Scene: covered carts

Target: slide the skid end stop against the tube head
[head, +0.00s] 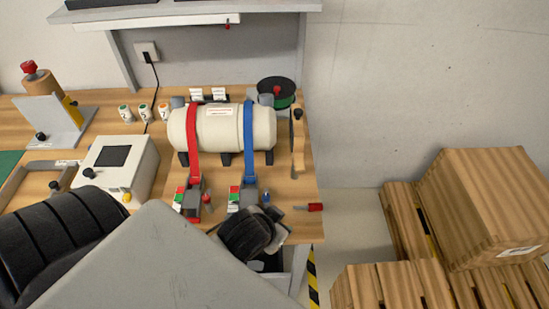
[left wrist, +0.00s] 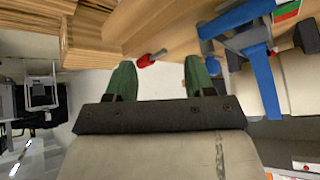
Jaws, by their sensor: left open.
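The cream tube (head: 240,130) lies across two cradle supports on the bench, held by a red strap and a blue strap. A wooden end stop (head: 297,145) with a black knob stands upright just beyond the tube's right end. A narrow gap seems to show between them. In the left wrist view the tube (left wrist: 250,85) is at the right with the blue strap over it. My left gripper (left wrist: 158,82) is open and empty, its green fingers apart. In the head view its dark wrist is over the bench's front edge; its fingertips are hidden. My right gripper is not in view.
A red-handled tool (head: 315,207) lies at the bench's front right corner, and it shows beyond the fingers in the wrist view (left wrist: 150,59). Strap ratchets (head: 242,195) sit before the tube. A green-and-black spool (head: 277,92) stands behind. Wooden crates (head: 485,205) fill the right floor.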

